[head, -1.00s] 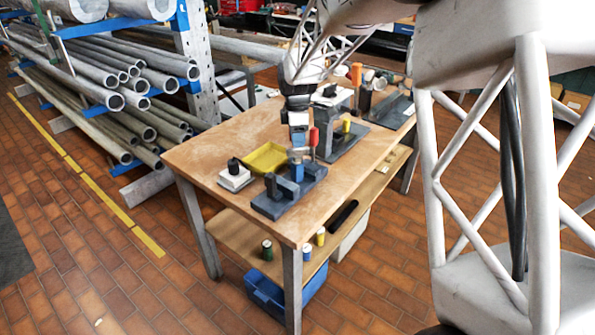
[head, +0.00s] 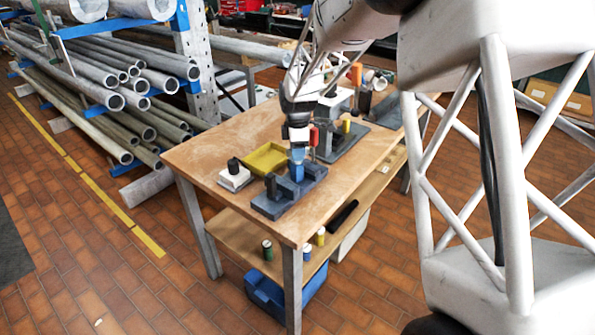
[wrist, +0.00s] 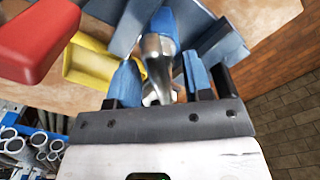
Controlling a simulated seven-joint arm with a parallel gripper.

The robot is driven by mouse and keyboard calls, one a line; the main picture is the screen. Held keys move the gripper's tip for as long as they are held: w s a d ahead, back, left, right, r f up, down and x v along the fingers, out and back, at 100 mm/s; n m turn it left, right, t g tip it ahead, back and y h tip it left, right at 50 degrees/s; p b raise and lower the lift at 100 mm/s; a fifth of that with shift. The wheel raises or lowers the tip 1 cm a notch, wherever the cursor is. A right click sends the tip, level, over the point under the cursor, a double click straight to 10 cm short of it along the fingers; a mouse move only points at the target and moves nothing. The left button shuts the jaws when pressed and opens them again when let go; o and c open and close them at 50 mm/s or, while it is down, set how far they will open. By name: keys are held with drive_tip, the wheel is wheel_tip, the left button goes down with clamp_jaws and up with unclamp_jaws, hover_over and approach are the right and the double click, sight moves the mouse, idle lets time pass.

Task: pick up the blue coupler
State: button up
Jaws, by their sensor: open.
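The blue coupler (head: 297,173) stands upright at the dark grey flange fixture (head: 268,207) near the front of the table. In the wrist view the coupler (wrist: 163,22) shows a blue part and a bare metal part. My gripper (head: 297,152) is just above it in the head view, pointing down. In the wrist view the blue fingertips of my gripper (wrist: 160,78) are apart, one on each side of the coupler's metal part. Gaps show beside it, and I cannot tell any contact. Parts of the grey fixture (wrist: 222,42) flank the coupler.
A yellow tray (head: 262,160) lies behind and left of the fixture. A white block with a black knob (head: 234,178) stands at left. A red-handled item (wrist: 38,38) is close to my gripper. A second grey fixture (head: 372,140) stands farther back. The table's left front (head: 200,160) is clear.

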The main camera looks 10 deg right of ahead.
clamp_jaws()
drive_tip(key=shift+r, duration=0.2)
idle(0.5)
drive_tip(key=shift+r, duration=0.55)
wheel_tip(320, 180, up, 6)
drive_tip(key=shift+f, duration=0.2)
drive_tip(key=s+d, duration=1.2)
drive_tip(key=shift+s+d, duration=0.35)
